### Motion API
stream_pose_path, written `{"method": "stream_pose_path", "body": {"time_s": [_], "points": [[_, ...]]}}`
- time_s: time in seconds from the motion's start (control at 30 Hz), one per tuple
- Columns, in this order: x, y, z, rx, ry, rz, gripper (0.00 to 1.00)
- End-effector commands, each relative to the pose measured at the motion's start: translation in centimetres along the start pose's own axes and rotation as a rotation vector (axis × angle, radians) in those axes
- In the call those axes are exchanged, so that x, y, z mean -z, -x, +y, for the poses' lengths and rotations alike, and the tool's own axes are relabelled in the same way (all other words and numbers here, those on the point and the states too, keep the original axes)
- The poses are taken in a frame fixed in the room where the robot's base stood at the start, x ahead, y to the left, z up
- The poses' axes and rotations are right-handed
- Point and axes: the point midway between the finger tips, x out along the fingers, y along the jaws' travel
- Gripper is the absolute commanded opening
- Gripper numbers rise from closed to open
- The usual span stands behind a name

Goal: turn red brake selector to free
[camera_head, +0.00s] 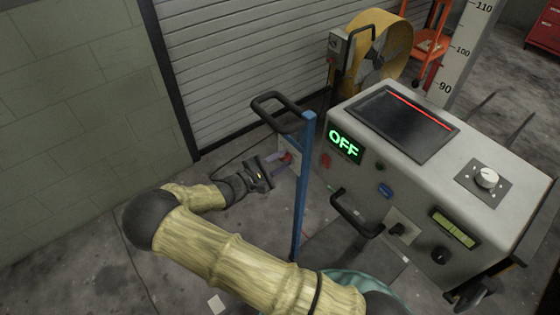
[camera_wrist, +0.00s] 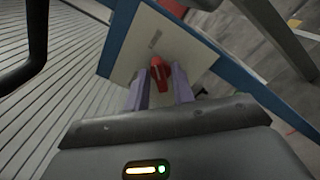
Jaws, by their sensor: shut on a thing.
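The red brake selector (camera_wrist: 160,80) is a small red handle on a pale plate (camera_wrist: 137,45), fixed to a blue post. In the wrist view it sits between the two purple fingers of my gripper (camera_wrist: 161,85), which are shut on it. In the head view my gripper (camera_head: 279,165) reaches the plate on the blue post (camera_head: 303,190) from the left. The selector (camera_head: 287,157) shows there only as a small red patch, partly hidden by the fingers. Any marks on the plate are too small to read.
A grey console (camera_head: 400,190) with a green "OFF" display (camera_head: 345,146), a black screen and knobs stands right of the post. A black handle (camera_head: 283,104) tops the post. Floor is clear at left.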

Motion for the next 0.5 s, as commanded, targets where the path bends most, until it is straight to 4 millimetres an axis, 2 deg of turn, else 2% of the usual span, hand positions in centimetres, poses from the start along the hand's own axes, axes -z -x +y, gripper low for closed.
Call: {"method": "stream_pose_path", "body": {"time_s": [0.27, 0.3, 0.5], "points": [[-0.02, -0.01, 0.15, -0.002, -0.002, 0.0, 0.02], [-0.02, -0.02, 0.15, -0.002, -0.002, 0.0, 0.3], [-0.02, -0.01, 0.07, -0.001, -0.001, 0.0, 0.33]]}}
